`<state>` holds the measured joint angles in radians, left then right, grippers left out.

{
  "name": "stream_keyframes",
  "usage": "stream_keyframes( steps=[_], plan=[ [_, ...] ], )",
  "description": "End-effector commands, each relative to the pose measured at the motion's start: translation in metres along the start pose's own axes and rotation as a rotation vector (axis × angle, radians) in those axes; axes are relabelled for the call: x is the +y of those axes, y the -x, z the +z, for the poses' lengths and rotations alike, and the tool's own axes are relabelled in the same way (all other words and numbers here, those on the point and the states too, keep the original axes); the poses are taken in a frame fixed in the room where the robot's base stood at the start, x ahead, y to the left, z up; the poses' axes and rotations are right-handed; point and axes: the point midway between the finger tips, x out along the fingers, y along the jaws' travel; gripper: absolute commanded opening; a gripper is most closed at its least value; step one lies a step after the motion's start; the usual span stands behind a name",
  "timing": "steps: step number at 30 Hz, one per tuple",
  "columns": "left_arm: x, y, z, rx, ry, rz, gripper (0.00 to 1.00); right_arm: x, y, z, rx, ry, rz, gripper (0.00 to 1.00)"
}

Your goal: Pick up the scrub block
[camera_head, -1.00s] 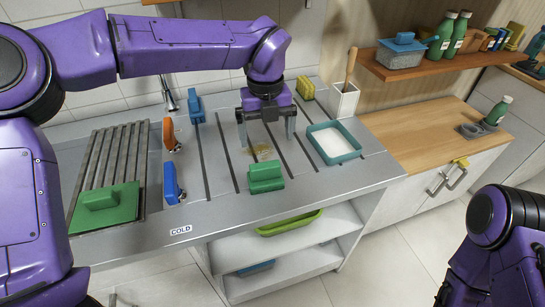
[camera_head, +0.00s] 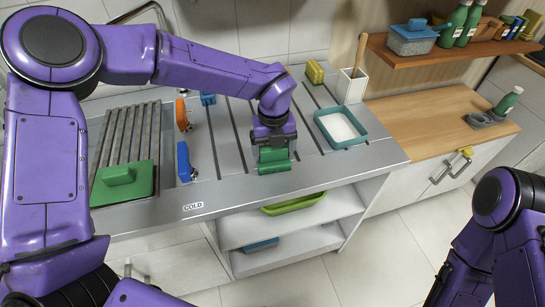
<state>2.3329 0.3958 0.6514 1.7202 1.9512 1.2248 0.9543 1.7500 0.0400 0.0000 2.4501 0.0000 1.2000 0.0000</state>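A green scrub block (camera_head: 273,166) sits on the grey grooved counter near its front edge. My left gripper (camera_head: 273,150) is directly above it, pointing down, with its fingers down at the block's sides. The gripper hides the top of the block, and I cannot tell whether the fingers are closed on it. A larger green block with a handle (camera_head: 122,182) lies at the left on the ribbed rack. My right arm shows at the lower right; its gripper is not visible.
A teal-rimmed tray (camera_head: 341,127), a white holder (camera_head: 352,86) and a yellow sponge (camera_head: 315,72) are to the right. A green tray (camera_head: 292,203) sits on the shelf below.

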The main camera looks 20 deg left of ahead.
Motion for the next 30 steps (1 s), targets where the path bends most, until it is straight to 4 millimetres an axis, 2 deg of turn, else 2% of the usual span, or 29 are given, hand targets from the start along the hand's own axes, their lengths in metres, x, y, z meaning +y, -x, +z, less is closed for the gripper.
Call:
stream_keyframes(
  steps=[11, 14, 17, 20, 24, 30],
  plan=[
    [0.000, 0.002, 0.000, 0.000, 0.000, 0.000, 0.52, 0.000, -0.001, 0.000, 0.000, 0.000, 0.000, 0.43],
    [0.000, 0.011, 0.001, -0.002, -0.001, -0.002, 0.52, 0.000, -0.003, 0.001, 0.000, 0.000, 0.000, 0.43],
    [0.000, 0.029, 0.001, -0.003, 0.002, -0.003, 0.52, -0.001, -0.006, 0.003, 0.000, 0.000, 0.000, 0.43],
    [0.018, 0.051, -0.006, -0.003, 0.002, -0.008, 0.52, -0.001, -0.015, 0.006, 0.000, 0.000, 0.000, 0.43],
    [0.050, 0.092, -0.018, -0.004, 0.001, -0.009, 0.52, -0.002, -0.025, 0.011, 0.000, 0.000, 0.000, 0.43],
    [0.103, 0.115, -0.038, -0.002, 0.001, -0.006, 0.52, -0.004, -0.039, 0.016, 0.000, 0.000, 0.000, 0.43]
  ],
)
